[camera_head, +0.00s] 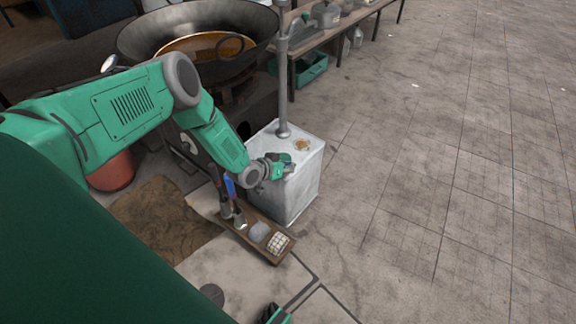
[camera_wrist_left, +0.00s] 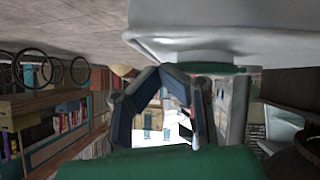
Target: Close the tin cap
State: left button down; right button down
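A whitish-grey metal tin (camera_head: 288,200) stands on the ground right of the big wok, with a grey pole rising at its back. A small brownish round patch (camera_head: 302,145) on its top may be the opening or cap; I cannot tell which. My left gripper (camera_head: 284,165) is over the front left part of the tin's top, short of that patch. In the left wrist view my left gripper's fingertips (camera_wrist_left: 164,70) come together with nothing seen between them. A pale surface (camera_wrist_left: 230,25) fills the top there. A small green and dark part (camera_head: 275,314) at the bottom edge may be my right gripper.
A narrow wooden board (camera_head: 258,240) with bottles and small items lies just in front of the tin. A big dark wok (camera_head: 205,45) stands behind left. A bench (camera_head: 335,30) with containers and a green crate (camera_head: 313,68) is behind. The paved floor at right is clear.

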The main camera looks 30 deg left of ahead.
pick_arm(q)
jog(key=shift+w+d, duration=0.15)
jog(key=shift+d, duration=0.15)
